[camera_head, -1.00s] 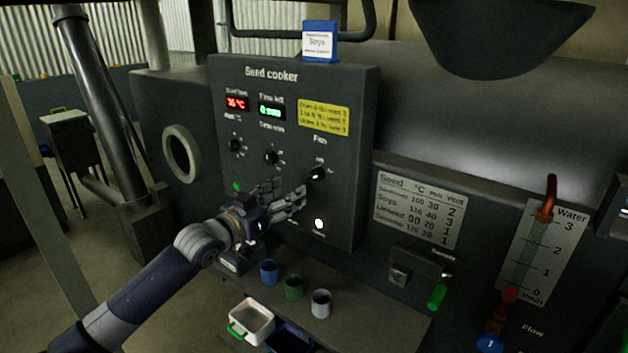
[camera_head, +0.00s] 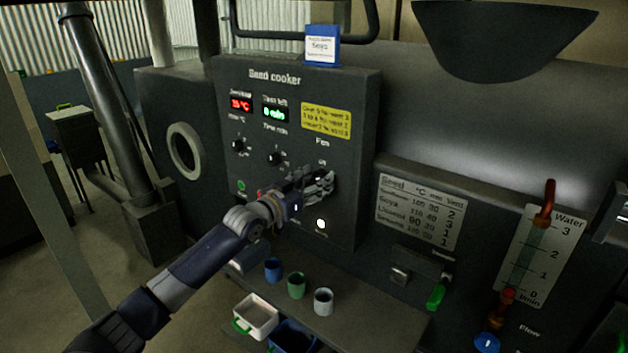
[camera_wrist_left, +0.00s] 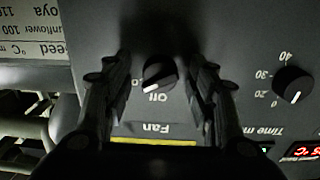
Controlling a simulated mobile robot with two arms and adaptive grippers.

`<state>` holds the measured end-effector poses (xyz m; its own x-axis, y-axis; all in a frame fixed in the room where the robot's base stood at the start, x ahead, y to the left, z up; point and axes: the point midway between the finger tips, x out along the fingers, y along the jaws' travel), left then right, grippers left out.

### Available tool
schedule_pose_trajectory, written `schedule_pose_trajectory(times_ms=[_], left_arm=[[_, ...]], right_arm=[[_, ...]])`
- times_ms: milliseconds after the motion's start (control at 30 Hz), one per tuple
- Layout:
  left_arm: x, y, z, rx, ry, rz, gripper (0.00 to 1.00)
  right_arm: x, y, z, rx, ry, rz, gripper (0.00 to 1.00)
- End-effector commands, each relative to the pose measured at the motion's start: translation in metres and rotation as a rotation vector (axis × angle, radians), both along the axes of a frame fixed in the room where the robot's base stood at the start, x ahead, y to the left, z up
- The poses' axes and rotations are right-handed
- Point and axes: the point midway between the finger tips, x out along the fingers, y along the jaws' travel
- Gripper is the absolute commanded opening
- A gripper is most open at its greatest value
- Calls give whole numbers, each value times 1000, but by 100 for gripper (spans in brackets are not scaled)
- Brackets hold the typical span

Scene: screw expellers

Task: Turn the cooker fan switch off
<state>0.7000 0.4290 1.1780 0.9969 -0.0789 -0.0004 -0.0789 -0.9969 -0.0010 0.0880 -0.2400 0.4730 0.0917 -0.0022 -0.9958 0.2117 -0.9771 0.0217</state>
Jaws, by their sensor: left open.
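The seed cooker panel (camera_head: 345,95) faces me, with the "Fan" label near its right side. The black round fan switch (camera_wrist_left: 159,72) shows in the left wrist view, where the picture is upside down. Its white pointer mark is on the side towards the "Off" lettering, slightly to the left of it. My left gripper (camera_head: 322,182) is in front of the fan switch and hides it in the head view. In the left wrist view my left gripper (camera_wrist_left: 163,78) is open, one finger on each side of the switch, with gaps visible. My right gripper is not in view.
Two other knobs (camera_head: 238,145) (camera_head: 276,158) sit left of the gripper on the panel. Below are a shelf with blue, green and grey cups (camera_head: 323,301) and a white tray (camera_head: 257,315). A seed table sign (camera_head: 420,212) is to the right.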

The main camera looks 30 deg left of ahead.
Motion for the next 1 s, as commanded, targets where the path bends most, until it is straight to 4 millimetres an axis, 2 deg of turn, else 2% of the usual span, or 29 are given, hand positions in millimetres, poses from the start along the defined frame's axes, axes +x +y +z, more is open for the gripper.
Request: schedule_pose_trajectory(times_ms=[167, 233, 367, 400, 767, 1000], left_arm=[[0, 0, 0, 0, 0, 0, 52], [0, 0, 0, 0, 0, 0, 41], [0, 0, 0, -1, 0, 0, 11], [0, 0, 0, -1, 0, 0, 8], [0, 0, 1, -36, 3, 1, 8], [0, 0, 2, -170, 12, 1, 8]], right_arm=[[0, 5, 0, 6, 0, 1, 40], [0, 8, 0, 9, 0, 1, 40], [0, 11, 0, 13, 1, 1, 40], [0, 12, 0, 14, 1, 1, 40], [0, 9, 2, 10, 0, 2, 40], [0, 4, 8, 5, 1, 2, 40]])
